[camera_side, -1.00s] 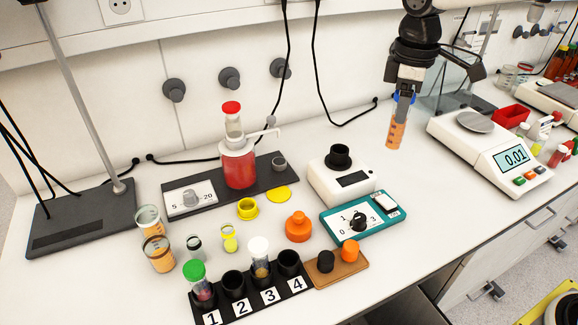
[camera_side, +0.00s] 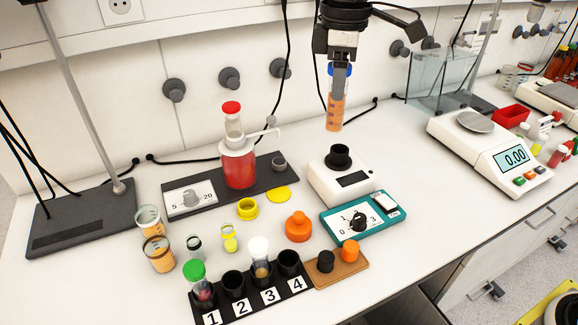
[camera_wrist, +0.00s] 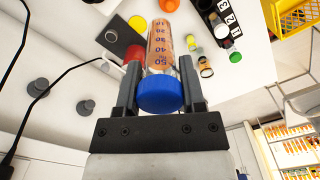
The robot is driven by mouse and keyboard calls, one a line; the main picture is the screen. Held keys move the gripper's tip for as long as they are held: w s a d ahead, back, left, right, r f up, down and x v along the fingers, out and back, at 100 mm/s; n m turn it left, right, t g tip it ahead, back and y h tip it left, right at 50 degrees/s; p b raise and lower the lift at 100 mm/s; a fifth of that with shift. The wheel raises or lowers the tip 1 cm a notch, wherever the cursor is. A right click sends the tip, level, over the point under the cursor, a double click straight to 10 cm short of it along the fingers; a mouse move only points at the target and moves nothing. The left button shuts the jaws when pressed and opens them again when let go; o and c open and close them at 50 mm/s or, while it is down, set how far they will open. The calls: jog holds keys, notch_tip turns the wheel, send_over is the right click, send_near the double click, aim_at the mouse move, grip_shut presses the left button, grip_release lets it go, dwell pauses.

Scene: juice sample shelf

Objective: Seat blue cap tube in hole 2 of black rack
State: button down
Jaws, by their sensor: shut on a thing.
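My gripper (camera_side: 339,75) is shut on the blue cap tube (camera_side: 335,110), which holds orange liquid. The tube hangs upright in the air above and behind the white device with a black socket. In the wrist view the blue cap (camera_wrist: 161,93) sits between the fingers of my gripper (camera_wrist: 160,85). The black rack (camera_side: 251,307) stands at the front, with holes numbered 1 to 4. A green cap tube (camera_side: 198,282) is in hole 1 and a white cap tube (camera_side: 260,258) is in hole 3. Hole 2 (camera_side: 234,281) and hole 4 (camera_side: 289,259) are empty.
The white device (camera_side: 342,182) and a teal dial unit (camera_side: 363,214) lie between tube and rack. A red dispenser bottle (camera_side: 239,165) rises to the left.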

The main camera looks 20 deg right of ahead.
jog(key=s+a+n, duration=0.2)
jog(key=s+a, duration=0.1)
jog(key=a, duration=0.8)
jog(key=s+a+n, duration=0.2)
jog(key=s+a, duration=0.1)
jog(key=a, duration=0.9)
notch_tip(320, 180, down, 17)
jog(key=shift+d, duration=0.25)
jog(key=shift+f, duration=0.25)
jog(key=shift+f, duration=2.1)
jog(key=shift+f, duration=2.05)
jog(key=shift+c, duration=0.5)
grip_release()
